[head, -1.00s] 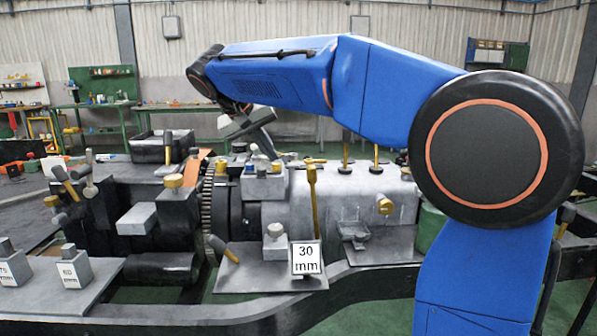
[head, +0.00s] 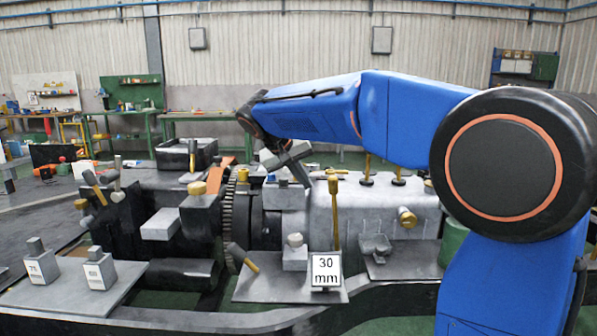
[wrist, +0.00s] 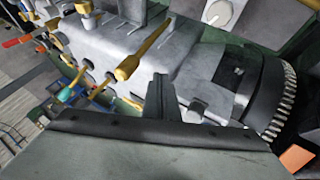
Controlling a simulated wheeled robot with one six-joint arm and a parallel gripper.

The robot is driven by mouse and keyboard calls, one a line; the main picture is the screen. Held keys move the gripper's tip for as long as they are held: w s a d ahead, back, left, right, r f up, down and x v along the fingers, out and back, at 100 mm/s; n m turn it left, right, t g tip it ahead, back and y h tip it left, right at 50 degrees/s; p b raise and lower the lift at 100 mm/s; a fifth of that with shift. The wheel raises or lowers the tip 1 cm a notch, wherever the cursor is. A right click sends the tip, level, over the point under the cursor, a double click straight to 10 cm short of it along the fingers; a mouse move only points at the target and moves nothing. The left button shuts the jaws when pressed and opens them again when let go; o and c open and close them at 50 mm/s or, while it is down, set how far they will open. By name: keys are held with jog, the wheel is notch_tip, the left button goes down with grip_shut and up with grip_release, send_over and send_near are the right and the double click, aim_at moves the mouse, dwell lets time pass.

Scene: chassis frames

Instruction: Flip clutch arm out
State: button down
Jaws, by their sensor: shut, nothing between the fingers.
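No part is labelled as the clutch arm, so I cannot tell for certain which lever it is. A yellow lever also shows in the wrist view (wrist: 146,50), slanting over the housing. My gripper (head: 305,182) is shut and empty, pointing down above the housing, just left of the tall lever's top and apparently apart from it. The wrist view shows the dark jaws (wrist: 161,92) together, with nothing between them.
A toothed gear (head: 229,212) stands left of the housing. A "30 mm" sign (head: 326,270) stands before the tall lever. A dark-headed handle with a yellow grip (head: 243,257) leans near the gear. Two labelled blocks (head: 100,272) sit at front left.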

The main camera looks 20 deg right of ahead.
jog(key=shift+d+f, duration=0.2)
jog(key=shift+d, duration=1)
jog(key=shift+d+f, duration=0.2)
jog(key=shift+d, duration=1)
jog(key=shift+d, duration=0.1)
jog(key=s+d+m+t+y, duration=0.1)
jog(key=s+d+y, duration=0.3)
jog(key=d, duration=1)
jog(key=shift+s+f, duration=0.35)
